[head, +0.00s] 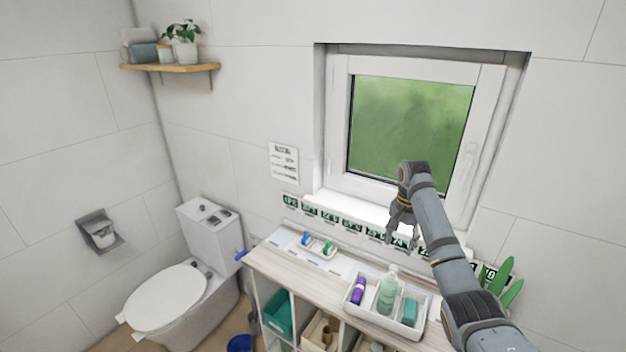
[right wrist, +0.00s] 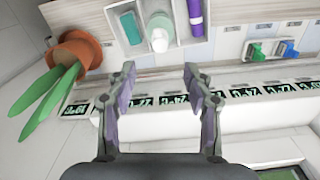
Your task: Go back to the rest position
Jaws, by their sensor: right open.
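My right gripper (head: 402,222) is raised above the back of the cart (head: 278,265), in front of the window. In the right wrist view its two fingers (right wrist: 160,88) are spread apart with nothing between them. Beyond the fingertips is a white tray (head: 378,321) holding a purple bottle (head: 359,291), a pale green bottle (head: 387,292) and a teal item (head: 409,312). These also show at the top of the right wrist view: the purple bottle (right wrist: 195,18), the pale green bottle (right wrist: 160,28) and the teal item (right wrist: 131,28). My left gripper is in neither view.
A small tray with blue and green items (head: 318,246) sits left on the cart top. A row of numbered labels (head: 350,226) runs along the back. A potted plant (right wrist: 72,58) stands at the cart's end. A toilet (head: 180,285) is at left; the window (head: 410,125) is behind.

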